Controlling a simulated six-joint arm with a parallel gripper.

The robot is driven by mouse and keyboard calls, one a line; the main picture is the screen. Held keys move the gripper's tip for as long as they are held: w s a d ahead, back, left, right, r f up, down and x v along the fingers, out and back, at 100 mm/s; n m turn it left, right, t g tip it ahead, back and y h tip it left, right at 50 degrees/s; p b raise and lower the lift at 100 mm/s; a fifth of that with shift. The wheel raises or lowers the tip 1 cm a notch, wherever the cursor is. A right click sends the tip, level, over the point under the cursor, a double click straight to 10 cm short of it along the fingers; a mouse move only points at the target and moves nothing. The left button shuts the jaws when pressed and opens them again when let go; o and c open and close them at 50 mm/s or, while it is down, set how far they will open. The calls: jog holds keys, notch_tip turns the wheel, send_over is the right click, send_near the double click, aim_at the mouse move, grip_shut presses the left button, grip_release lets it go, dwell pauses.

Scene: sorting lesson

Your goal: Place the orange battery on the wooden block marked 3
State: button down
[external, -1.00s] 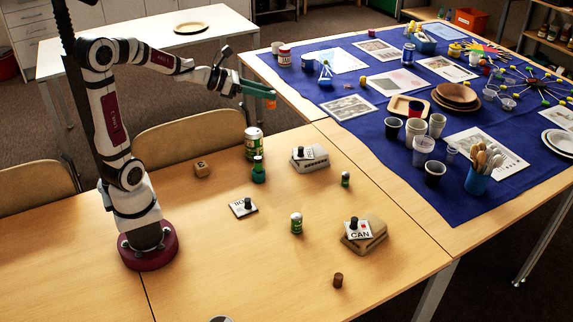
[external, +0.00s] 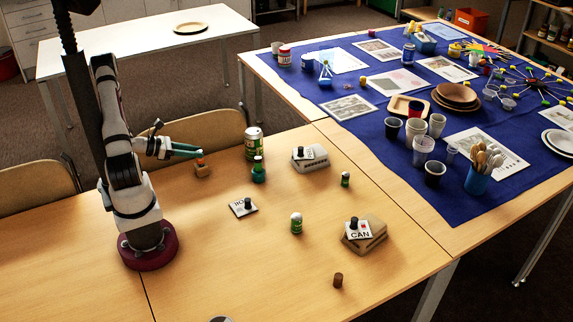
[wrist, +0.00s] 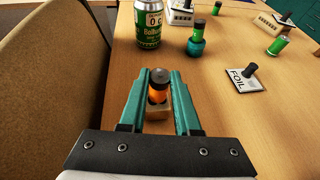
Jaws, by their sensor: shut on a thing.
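My gripper (external: 198,154) is shut on the orange battery (external: 200,157), which stands upright between the fingertips. The wrist view shows the gripper (wrist: 160,80) with a teal finger on each side of the battery (wrist: 157,96), orange with a dark grey top. The small wooden block (external: 202,171) is directly below the battery on the table. It also shows in the wrist view (wrist: 158,117), partly hidden by the battery. I cannot tell whether the battery touches the block. The block's mark is not readable now.
A chair back (external: 190,132) is behind.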

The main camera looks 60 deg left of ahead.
jog(key=shift+f, duration=0.35)
jog(key=c, duration=0.6)
grip_release()
jog(key=shift+f, duration=0.1)
